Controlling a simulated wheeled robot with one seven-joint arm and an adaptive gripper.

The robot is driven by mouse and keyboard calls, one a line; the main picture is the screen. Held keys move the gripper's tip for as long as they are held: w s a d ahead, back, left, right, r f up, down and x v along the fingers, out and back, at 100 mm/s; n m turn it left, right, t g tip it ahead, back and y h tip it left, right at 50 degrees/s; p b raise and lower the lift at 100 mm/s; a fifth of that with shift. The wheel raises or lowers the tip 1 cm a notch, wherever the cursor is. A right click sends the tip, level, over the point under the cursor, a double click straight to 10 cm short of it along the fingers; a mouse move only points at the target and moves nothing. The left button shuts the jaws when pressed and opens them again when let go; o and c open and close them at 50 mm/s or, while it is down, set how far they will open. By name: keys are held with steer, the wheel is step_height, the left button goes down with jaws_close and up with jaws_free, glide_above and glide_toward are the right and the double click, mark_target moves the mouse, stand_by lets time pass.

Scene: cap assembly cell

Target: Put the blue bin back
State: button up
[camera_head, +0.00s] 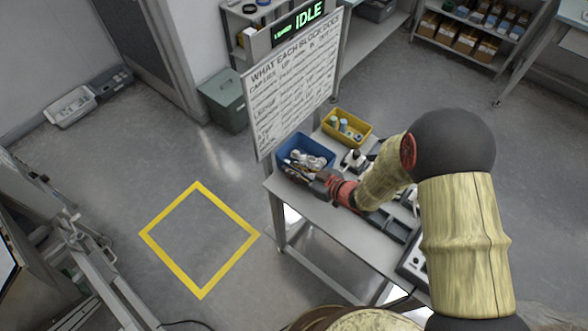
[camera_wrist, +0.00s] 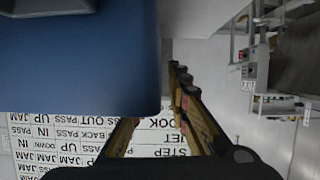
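The blue bin (camera_head: 288,148) is at the back left corner of the worktable, with several pale and dark small parts inside. My gripper (camera_head: 325,181) is at the bin's near right side. In the wrist view the blue bin (camera_wrist: 75,65) fills the upper left. My gripper's fingers (camera_wrist: 165,95) slant in towards each other at the bin's edge and appear shut on its wall. The far part of the left finger is hidden behind the bin. I cannot tell whether the bin's underside touches the table.
A yellow bin (camera_head: 357,117) with parts stands on the worktable (camera_head: 335,222) to the right of the blue bin. A lettered sign board (camera_head: 293,90) stands close behind the blue bin. An empty yellow square (camera_head: 163,217) marks the floor at left. A grey-green box (camera_head: 222,98) stands behind.

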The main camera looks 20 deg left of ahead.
steer(key=shift+o, duration=0.4)
steer(key=shift+r, duration=0.25)
steer(key=p+v, duration=0.3)
steer(key=v, duration=0.9)
steer(key=w+d+r+m+t+h, duration=0.2)
steer(key=w+d+r+t+h, duration=0.25)
steer(key=w+d+r, duration=0.4)
steer(key=w+d+r+m+t+h, duration=0.1)
steer(key=w+d+r+m+h, duration=0.25)
steer(key=d+r+h, duration=0.6)
steer(key=s+d+r+m+g, duration=0.1)
steer(key=s+d+r+m, duration=0.65)
steer(key=s+d, duration=0.5)
steer(key=s+r+m+g+y, duration=0.1)
steer(key=s+r+m+g, duration=0.1)
steer(key=s, duration=1.2)
steer(key=shift+s+a+r+g, duration=0.2)
steer(key=shift+s+r+g, duration=0.15)
steer(key=shift+r+g, duration=0.2)
